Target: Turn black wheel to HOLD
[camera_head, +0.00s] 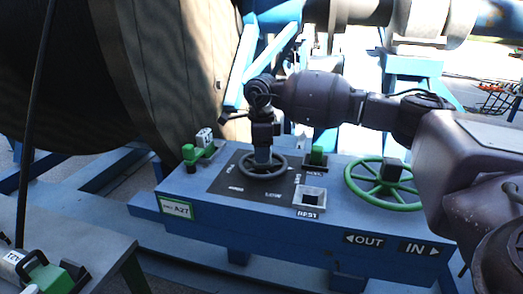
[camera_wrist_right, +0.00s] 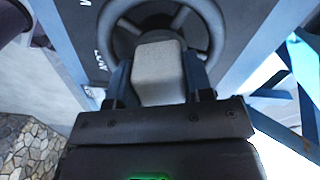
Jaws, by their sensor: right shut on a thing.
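The black wheel (camera_head: 281,168) lies flat on a dark square panel (camera_head: 228,185) on top of the blue console. My right gripper (camera_head: 263,150) points down at the wheel's middle. In the right wrist view the gripper (camera_wrist_right: 158,85) is shut on a pale grey block-shaped hub (camera_wrist_right: 158,68) that stands at the middle of the wheel (camera_wrist_right: 204,22). The gripper's body hides the near part of the wheel there. My left gripper is not in view.
The blue console (camera_head: 215,222) also carries a green wheel (camera_head: 409,190) at the right, a green-and-grey block (camera_head: 200,149) at the left and a box marked REST (camera_head: 309,198). A large reel (camera_head: 150,75) stands behind. A grey bench (camera_head: 90,245) is at the front left.

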